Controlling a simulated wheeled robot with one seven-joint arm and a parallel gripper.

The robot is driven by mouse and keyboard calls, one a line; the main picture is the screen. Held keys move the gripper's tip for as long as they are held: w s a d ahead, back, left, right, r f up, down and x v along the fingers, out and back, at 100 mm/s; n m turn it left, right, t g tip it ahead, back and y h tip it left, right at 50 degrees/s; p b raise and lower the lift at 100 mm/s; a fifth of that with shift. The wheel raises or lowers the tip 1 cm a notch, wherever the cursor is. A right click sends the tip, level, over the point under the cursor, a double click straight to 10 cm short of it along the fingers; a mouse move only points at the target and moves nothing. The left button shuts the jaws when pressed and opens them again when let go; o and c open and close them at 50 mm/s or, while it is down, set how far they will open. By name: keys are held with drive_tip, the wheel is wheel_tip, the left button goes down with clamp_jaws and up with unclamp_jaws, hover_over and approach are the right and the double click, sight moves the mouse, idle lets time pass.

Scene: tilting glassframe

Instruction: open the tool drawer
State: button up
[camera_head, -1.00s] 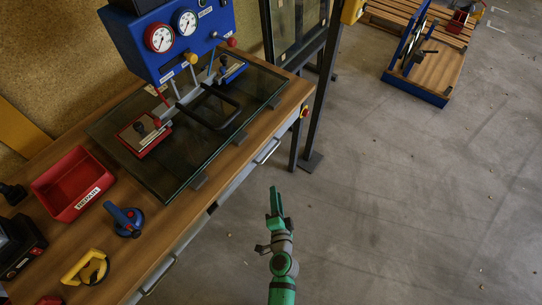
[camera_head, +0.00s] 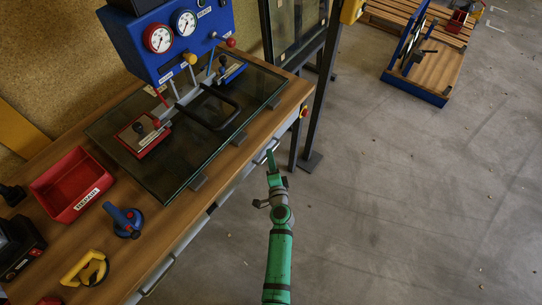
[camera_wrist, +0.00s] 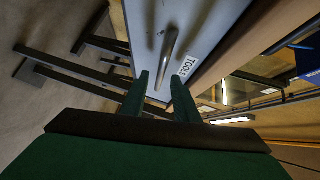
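The tool drawer (camera_wrist: 205,35) has a pale grey front with a white TOOLS label (camera_wrist: 187,66) in the wrist view. Its metal bar handle (camera_wrist: 168,45) stands out from the front. My green gripper (camera_wrist: 161,88) is open, its two fingers apart on either side of the handle's near end. I cannot tell whether either finger touches the handle. In the head view my gripper (camera_head: 271,163) is at the bench's front edge, by the drawer front, and hides most of the handle. The drawer looks shut.
The wooden bench (camera_head: 150,225) carries a glass sheet (camera_head: 180,170), a red bin (camera_head: 72,184) and a blue suction cup (camera_head: 124,219). A dark frame post (camera_head: 322,100) stands right of the drawer. The floor (camera_head: 420,200) in front is clear.

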drive_tip(key=shift+x, duration=0.85)
clamp_jaws()
drive_tip(key=shift+s, duration=0.1)
